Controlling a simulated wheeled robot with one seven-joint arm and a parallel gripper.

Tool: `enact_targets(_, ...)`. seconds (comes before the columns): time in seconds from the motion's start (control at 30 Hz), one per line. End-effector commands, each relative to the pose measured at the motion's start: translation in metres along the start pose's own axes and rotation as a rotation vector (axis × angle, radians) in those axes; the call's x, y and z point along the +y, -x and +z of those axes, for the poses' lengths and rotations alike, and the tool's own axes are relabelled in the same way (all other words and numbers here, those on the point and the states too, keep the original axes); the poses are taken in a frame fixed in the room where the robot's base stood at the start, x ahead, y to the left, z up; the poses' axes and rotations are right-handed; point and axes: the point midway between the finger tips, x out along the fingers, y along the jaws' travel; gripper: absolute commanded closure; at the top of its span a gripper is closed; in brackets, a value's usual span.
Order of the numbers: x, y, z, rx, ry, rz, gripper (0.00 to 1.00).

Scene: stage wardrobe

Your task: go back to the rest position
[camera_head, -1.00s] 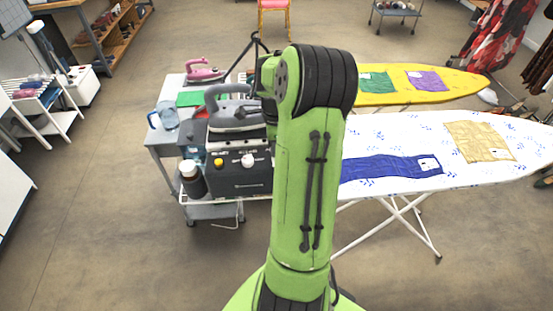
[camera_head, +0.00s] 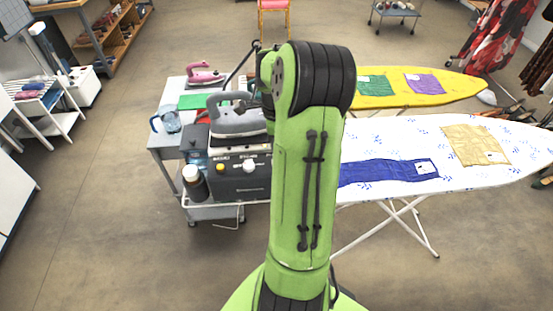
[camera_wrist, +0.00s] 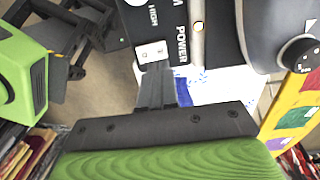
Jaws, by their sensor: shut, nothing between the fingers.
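My gripper (camera_wrist: 158,74) is shut and empty in the wrist view. Its fingertips appear close to a dark panel (camera_wrist: 183,12) marked HIGH and POWER, with a white switch (camera_wrist: 151,52); I cannot tell if they touch. In the head view my green arm stands upright in the middle and hides the gripper. The dark steam station (camera_head: 240,182) stands left of my arm on a cart, with a grey iron (camera_head: 238,122) on top.
A white ironing board (camera_head: 400,205) with blue and tan cloths lies right of my arm, a yellow board (camera_head: 462,88) behind it. A pink iron (camera_head: 204,75), blue jug (camera_head: 168,120) and dark bottle (camera_head: 195,186) are at left. Floor is clear at lower left.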

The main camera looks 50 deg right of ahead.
Motion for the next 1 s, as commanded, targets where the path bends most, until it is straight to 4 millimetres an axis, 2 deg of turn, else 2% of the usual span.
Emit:
enact_targets(0.03,0.0,0.009,0.0,0.0,0.0,-0.001,1.0)
enact_targets(0.23,0.0,0.026,0.001,0.0,0.001,-0.001,1.0)
enact_targets(0.8,0.0,0.025,0.001,0.0,0.005,-0.001,1.0)
enact_targets(0.87,0.003,0.03,0.008,0.008,0.052,-0.011,1.0)
enact_targets(0.97,0.022,0.06,0.043,0.047,0.302,-0.062,1.0)
enact_targets(1.0,0.038,0.076,0.062,0.069,0.459,-0.092,1.0)
